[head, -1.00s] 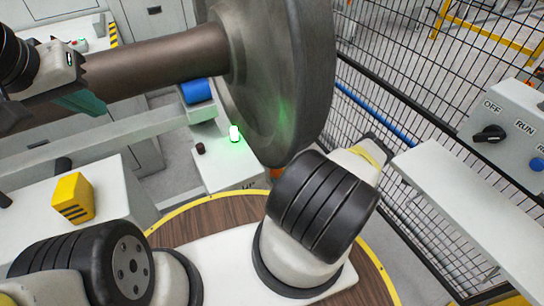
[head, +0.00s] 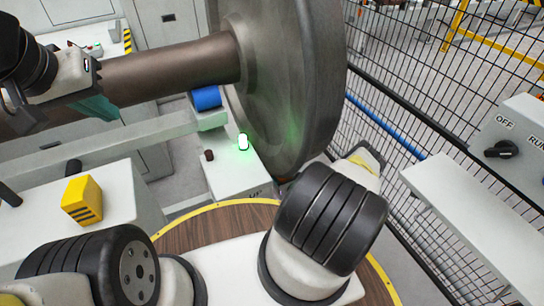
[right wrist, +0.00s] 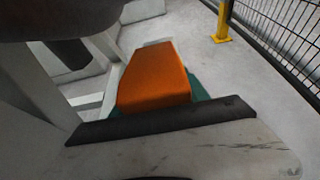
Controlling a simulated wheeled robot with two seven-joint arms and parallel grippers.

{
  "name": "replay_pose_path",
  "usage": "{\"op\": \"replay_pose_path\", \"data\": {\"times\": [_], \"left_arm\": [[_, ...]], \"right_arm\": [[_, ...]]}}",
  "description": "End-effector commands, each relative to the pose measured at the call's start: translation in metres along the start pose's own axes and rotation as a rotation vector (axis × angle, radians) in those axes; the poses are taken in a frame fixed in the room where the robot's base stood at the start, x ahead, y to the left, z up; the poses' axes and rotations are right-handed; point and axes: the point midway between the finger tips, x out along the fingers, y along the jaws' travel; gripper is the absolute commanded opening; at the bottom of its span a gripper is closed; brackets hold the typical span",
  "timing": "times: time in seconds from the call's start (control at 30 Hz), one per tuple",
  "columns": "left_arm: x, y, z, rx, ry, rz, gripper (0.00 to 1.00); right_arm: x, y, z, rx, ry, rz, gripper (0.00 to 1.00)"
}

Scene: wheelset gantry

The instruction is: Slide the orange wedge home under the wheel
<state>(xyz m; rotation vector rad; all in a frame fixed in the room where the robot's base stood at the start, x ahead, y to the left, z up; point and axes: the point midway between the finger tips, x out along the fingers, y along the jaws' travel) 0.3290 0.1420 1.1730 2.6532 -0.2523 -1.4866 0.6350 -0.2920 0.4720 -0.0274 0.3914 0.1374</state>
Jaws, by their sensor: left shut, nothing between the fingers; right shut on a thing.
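The orange wedge (right wrist: 155,78) shows in the right wrist view. My right gripper (right wrist: 157,98) is shut on it, with teal fingers partly hidden behind the wedge. The big grey wheel (head: 305,80) stands on a brown axle (head: 170,70) in the head view; its dark underside (right wrist: 90,18) fills the top left of the right wrist view. I cannot tell whether wedge and wheel touch. In the head view my right arm hides the right gripper. My left gripper (head: 98,107) is shut and empty, with teal fingertips close in front of the axle.
A green-lit button (head: 243,142) and a dark knob (head: 208,155) sit on a pale box beside the wheel. A yellow block (head: 82,200) stands on a white cabinet at left. A mesh fence (head: 420,90) and a control box (head: 515,145) bound the right side.

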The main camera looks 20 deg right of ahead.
Motion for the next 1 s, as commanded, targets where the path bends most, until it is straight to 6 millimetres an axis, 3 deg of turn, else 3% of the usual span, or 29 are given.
{"op": "replay_pose_path", "data": {"times": [0.47, 0.5, 0.6, 1.0], "left_arm": [[0.0, 0.0, 0.0, 0.0, 0.0, 0.0, 0.0], [0.0, 0.0, 0.0, 0.0, 0.0, 0.0, 0.0], [0.0, 0.0, 0.0, 0.0, 0.0, 0.0, 0.0], [0.0, 0.0, 0.0, 0.0, 0.0, 0.0, 0.0]], "right_arm": [[0.0049, -0.0004, 0.0027, 0.0, -0.002, -0.001, 0.0], [0.0048, -0.0005, 0.0027, 0.0, -0.002, -0.001, 0.6], [0.0047, -0.0004, 0.0025, 0.0, -0.001, -0.001, 0.78], [-0.0035, -0.0008, 0.0013, 0.001, 0.001, 0.0, 0.78]]}}
